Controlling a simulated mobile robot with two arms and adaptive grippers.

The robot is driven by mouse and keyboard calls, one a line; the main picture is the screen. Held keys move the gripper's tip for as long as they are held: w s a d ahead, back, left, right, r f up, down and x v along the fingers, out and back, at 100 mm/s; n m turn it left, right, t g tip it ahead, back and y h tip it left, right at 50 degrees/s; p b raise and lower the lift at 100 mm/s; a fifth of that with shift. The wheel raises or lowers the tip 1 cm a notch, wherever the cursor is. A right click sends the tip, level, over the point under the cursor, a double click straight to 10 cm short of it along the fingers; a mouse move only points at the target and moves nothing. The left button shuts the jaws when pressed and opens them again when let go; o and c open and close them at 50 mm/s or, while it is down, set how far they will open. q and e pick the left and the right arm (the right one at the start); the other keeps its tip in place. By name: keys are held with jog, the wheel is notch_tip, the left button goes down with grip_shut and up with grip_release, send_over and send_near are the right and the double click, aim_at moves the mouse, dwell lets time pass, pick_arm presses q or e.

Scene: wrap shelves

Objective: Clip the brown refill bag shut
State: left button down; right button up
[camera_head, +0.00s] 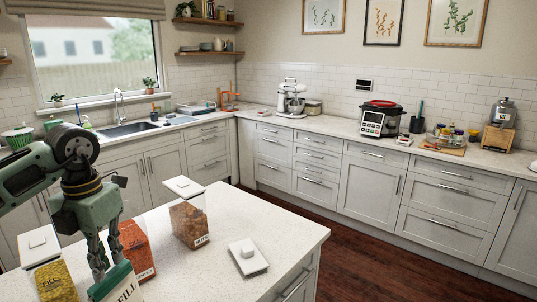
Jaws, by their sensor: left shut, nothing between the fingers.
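A bag with a pale front (124,289) stands at the bottom edge of the island counter. I cannot tell whether the fingertips touch the bag. My right gripper is not in view.
On the white island counter (215,278) stand an orange-red container (135,247), a clear lidded jar (188,222) and a yellow-filled jar (54,281). A loose white lid (248,257) lies to the right. Bare counter surrounds that lid.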

pick_arm(q)
jog(key=shift+f+b, duration=0.4)
jog(key=shift+f, duration=0.3)
jog(key=shift+r, duration=0.15)
jog(key=shift+r+p, duration=2.8)
jog(key=shift+r, duration=0.65)
